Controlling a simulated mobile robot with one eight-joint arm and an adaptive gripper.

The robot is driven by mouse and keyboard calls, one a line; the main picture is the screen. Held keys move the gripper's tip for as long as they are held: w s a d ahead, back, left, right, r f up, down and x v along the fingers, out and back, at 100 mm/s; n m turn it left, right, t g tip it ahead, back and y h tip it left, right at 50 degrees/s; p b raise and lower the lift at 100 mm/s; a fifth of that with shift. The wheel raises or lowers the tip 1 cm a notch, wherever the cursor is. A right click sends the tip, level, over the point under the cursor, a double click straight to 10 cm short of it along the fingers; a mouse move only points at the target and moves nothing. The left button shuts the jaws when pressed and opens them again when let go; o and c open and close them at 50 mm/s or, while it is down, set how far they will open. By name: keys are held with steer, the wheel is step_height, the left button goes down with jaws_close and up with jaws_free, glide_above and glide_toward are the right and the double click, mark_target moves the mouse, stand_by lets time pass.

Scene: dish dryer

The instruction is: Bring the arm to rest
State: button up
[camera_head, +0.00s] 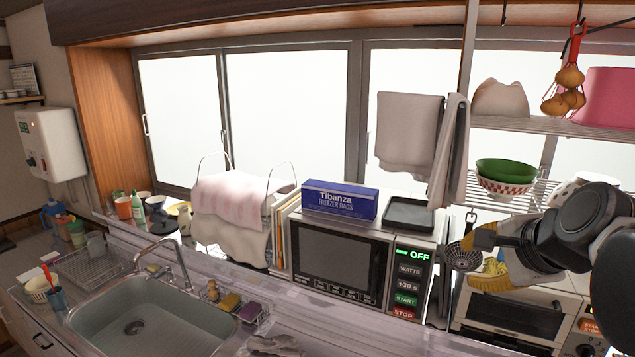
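My arm enters from the right edge, with dark round joints in front of the toaster oven and shelf. My gripper (485,260) points left near the steel strainer (463,257). Its two yellow-tipped fingers are spread apart, one above the other. A bright yellow thing (497,266) shows in the gap between them; it seems to lie behind, though its contact with the fingers is unclear. My arm hides part of the toaster oven and the right end of the shelf.
A microwave (340,262) stands left of my gripper, with a freezer bag box (340,199) and black tray (408,212) on top. A toaster oven (515,318) is below. A wire shelf (510,196) holds bowls above. The sink (150,325) is at lower left.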

steer(key=s+a+f+n+g+b, duration=0.1)
steer(key=s+f+n+b, duration=0.3)
steer(key=f, duration=0.7)
steer(key=s+a+f+n+b, duration=0.4)
steer(key=f+n+b, duration=0.3)
steer(key=f, duration=0.5)
steer(key=s+a+f+n+g+b, duration=0.1)
steer(key=s+f+n+b, duration=0.3)
steer(key=f, duration=0.8)
steer(key=shift+s+a+n+g+h+b, duration=0.2)
steer(key=shift+a+n+g+h+b, duration=0.1)
steer(key=shift+a+n+b, duration=0.65)
